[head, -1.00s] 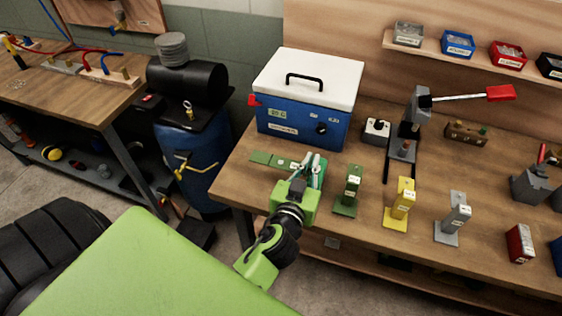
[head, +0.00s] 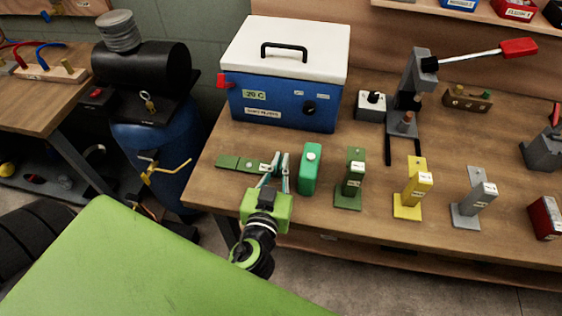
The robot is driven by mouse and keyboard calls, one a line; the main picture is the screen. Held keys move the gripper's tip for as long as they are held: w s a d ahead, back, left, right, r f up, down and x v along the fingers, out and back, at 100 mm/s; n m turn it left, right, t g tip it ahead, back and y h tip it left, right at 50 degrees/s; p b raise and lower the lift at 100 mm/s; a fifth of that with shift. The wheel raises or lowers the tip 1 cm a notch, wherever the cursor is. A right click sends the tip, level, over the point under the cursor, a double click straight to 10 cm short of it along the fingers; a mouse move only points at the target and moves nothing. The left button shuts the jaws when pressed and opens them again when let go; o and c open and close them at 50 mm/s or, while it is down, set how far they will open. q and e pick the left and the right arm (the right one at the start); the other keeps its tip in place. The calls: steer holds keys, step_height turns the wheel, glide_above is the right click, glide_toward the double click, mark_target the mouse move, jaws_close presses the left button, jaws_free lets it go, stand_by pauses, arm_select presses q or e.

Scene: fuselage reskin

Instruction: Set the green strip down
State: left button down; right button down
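The green strip (head: 238,163) is a flat, narrow dark green piece with a pale label near its right end. It lies level at the front left of the wooden workbench, low over or on the top; I cannot tell whether it touches. My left gripper (head: 279,163) is at the strip's right end, its fingers closed about that end, which they partly hide. My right gripper is not in view.
A bright green block (head: 310,170) stands just right of my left gripper. Green (head: 350,181), yellow (head: 412,190) and grey (head: 474,199) stands follow to the right. A blue cooler (head: 282,98) with a white lid stands behind. The bench's left edge is close to the strip.

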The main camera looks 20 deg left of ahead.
arm_select(q)
steer(key=shift+s+d, duration=0.1)
steer(key=shift+s+r, duration=0.1)
steer(key=shift+s, duration=0.2)
steer(key=c, duration=2.3)
jaws_free()
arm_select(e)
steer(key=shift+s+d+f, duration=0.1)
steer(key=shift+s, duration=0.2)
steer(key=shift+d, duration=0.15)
